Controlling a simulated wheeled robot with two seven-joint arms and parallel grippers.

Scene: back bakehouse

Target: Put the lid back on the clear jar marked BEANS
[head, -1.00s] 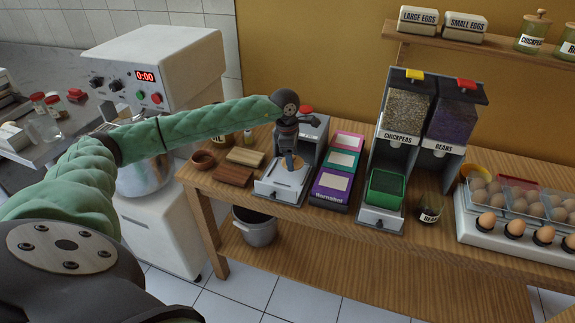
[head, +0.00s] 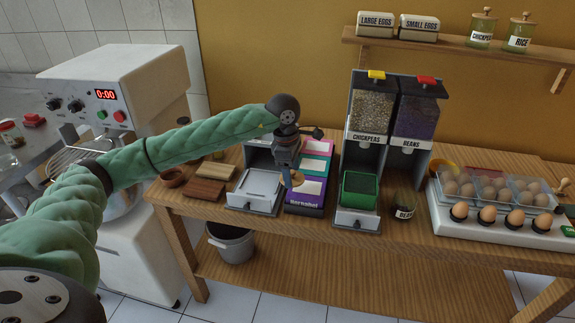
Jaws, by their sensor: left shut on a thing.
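The clear jar marked BEANS (head: 403,207) stands on the wooden bench, right of the dispenser's white drawer, with no lid on it. My left gripper (head: 292,172) is shut on a small round wooden lid (head: 296,181). It holds the lid above the bench, in front of the stack of coloured boxes (head: 305,194) and left of the jar. The fingers hide part of the lid. My right gripper is not in the head view.
The CHICKPEAS and BEANS dispenser (head: 367,143), with a green bin (head: 359,189) at its foot, stands between the gripper and the jar. Right of the jar is an egg tray (head: 470,222). Left are a grey-white machine (head: 252,188) and wooden blocks (head: 207,192).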

